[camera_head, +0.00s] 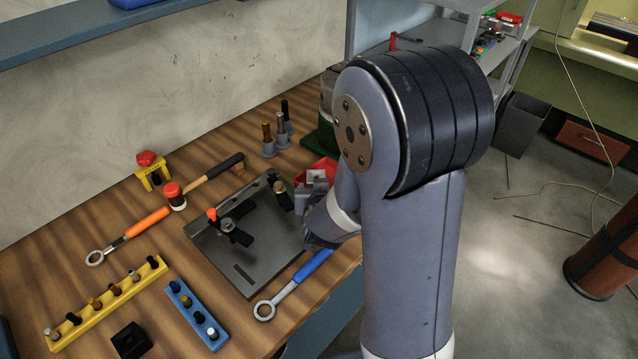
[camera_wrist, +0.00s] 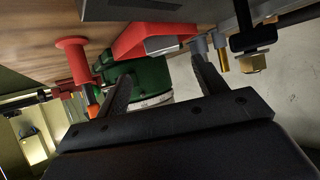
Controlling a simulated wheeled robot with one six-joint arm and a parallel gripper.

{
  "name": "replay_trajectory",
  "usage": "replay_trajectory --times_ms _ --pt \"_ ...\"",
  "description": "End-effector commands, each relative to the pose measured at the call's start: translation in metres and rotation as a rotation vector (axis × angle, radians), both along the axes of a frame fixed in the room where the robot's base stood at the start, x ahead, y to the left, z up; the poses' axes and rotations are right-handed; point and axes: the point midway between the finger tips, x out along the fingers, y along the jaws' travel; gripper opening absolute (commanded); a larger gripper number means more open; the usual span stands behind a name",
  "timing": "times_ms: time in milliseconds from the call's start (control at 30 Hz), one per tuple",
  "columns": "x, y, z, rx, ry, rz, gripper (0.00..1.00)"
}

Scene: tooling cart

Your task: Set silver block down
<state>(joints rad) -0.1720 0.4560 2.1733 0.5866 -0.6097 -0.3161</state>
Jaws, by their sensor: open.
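The silver block (camera_wrist: 162,44) shows in the wrist view as a small pale grey piece at the red tray (camera_wrist: 150,38). It seems to lie in the tray, but its lower part is hidden. My gripper (camera_wrist: 160,64) is open, its two dark fingers apart on either side of the block's place in the picture, with a gap between them and the block. In the head view the red tray (camera_head: 317,170) is partly covered by grey parts of my gripper (camera_head: 310,196), and I cannot clearly tell the block from them.
A dark steel plate (camera_head: 247,262) with clamps lies left of my gripper. Grey holders with upright pins (camera_head: 268,148) and a green-based machine (camera_head: 322,140) stand behind. A blue-handled wrench (camera_head: 288,286) lies in front. Bare wood shows between the tools at left.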

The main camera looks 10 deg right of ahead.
Motion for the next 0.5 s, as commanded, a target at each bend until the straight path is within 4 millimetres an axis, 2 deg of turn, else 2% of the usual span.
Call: replay_trajectory --times_ms 200,500 --pt "-0.030 0.007 0.019 0.000 -0.002 0.002 0.67" --pt "-0.047 0.010 0.027 0.000 -0.001 0.000 0.67"
